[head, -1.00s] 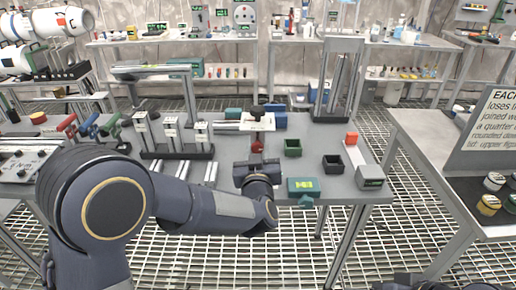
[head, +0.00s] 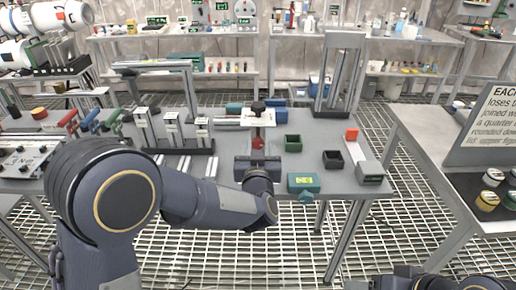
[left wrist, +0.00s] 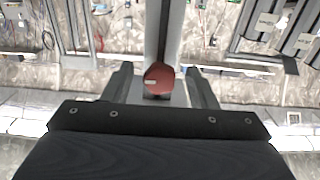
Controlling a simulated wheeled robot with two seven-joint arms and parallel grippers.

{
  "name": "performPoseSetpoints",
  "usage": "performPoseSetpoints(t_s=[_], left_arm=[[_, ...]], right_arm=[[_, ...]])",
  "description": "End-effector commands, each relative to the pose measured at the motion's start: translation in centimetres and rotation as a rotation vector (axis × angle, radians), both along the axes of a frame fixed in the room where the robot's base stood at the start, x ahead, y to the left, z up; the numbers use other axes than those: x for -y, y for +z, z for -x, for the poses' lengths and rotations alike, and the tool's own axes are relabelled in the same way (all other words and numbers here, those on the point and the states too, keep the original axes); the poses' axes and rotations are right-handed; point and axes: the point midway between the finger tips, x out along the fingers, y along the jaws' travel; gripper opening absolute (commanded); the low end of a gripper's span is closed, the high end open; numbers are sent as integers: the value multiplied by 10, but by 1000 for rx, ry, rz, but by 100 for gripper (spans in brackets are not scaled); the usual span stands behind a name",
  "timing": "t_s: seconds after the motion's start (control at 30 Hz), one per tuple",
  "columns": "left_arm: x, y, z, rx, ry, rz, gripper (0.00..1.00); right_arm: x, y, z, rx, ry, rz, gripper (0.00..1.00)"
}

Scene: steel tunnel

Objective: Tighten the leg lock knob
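A red knob (head: 258,143) sits low on the front of an upright grey post with a black knob (head: 258,107) on top, at the middle of the workbench (head: 230,148). My left gripper (head: 257,161) is just in front of the red knob, reaching in from the near side. In the left wrist view the red knob (left wrist: 158,80) lies between the two spread fingers (left wrist: 160,88), with a gap on each side. The gripper looks open and not closed on it. My right gripper is not visible; only dark parts of my right arm show at bottom right.
Green bin (head: 293,143) and black bin (head: 333,160) stand right of the knob. Coloured clamp handles (head: 90,120) and a row of posts stand left.

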Motion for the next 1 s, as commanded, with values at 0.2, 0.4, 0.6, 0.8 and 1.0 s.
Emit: performPoseSetpoints(t_s=[0.2,0.4,0.6,0.8,1.0], left_arm=[[0,0,0,1,0,1,53],[0,0,14,0,-1,1,53],[1,0,49,1,-3,1,53],[0,0,73,0,-2,1,53],[-1,0,78,1,0,0,53]], right_arm=[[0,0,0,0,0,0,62],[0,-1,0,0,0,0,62],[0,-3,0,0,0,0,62],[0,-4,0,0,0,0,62],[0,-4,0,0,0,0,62]])
